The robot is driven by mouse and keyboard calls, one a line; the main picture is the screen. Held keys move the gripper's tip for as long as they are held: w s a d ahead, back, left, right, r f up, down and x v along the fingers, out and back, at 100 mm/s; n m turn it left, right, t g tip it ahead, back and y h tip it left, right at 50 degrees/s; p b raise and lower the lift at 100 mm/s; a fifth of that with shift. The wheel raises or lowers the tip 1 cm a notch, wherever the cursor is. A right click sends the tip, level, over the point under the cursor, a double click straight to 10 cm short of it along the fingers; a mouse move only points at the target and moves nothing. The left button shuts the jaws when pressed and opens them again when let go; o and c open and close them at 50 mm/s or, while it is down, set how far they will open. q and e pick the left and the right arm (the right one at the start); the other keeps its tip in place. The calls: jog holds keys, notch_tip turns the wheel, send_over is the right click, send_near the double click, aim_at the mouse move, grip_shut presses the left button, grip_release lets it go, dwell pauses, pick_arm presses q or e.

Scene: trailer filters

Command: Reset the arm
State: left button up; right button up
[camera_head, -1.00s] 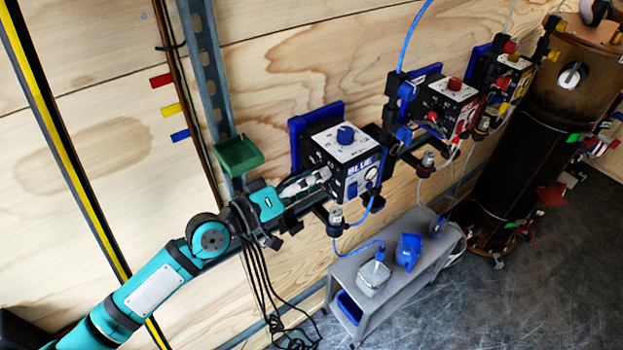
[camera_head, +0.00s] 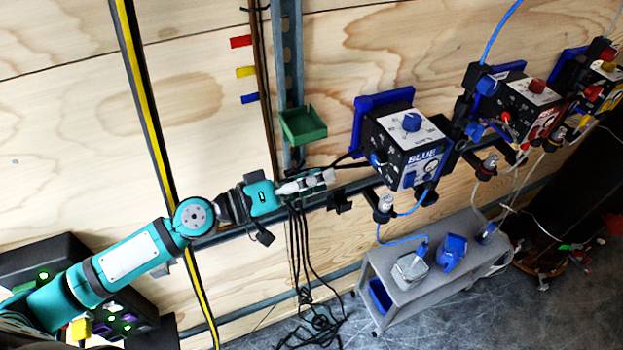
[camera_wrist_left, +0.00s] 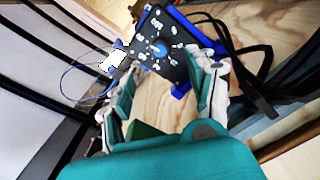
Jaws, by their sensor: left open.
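My left arm is teal and black and comes in from the lower left in the head view. Its gripper (camera_head: 328,177) is in front of the plywood wall, left of the blue-labelled control box (camera_head: 405,146), with a gap between them. In the left wrist view the two fingers (camera_wrist_left: 165,92) are spread apart with nothing between them, and the box with its blue knob (camera_wrist_left: 160,50) shows beyond them. My right gripper is not in view.
A green tray (camera_head: 303,126) is on the wall just above the gripper. Black cables (camera_head: 310,300) hang below it. A grey cart (camera_head: 440,285) stands on the floor at lower right. Red-labelled (camera_head: 535,105) and yellow-labelled boxes are farther right.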

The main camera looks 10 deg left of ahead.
pick_arm(q)
jog(key=shift+s+a, duration=0.3)
jog(key=shift+a, duration=0.15)
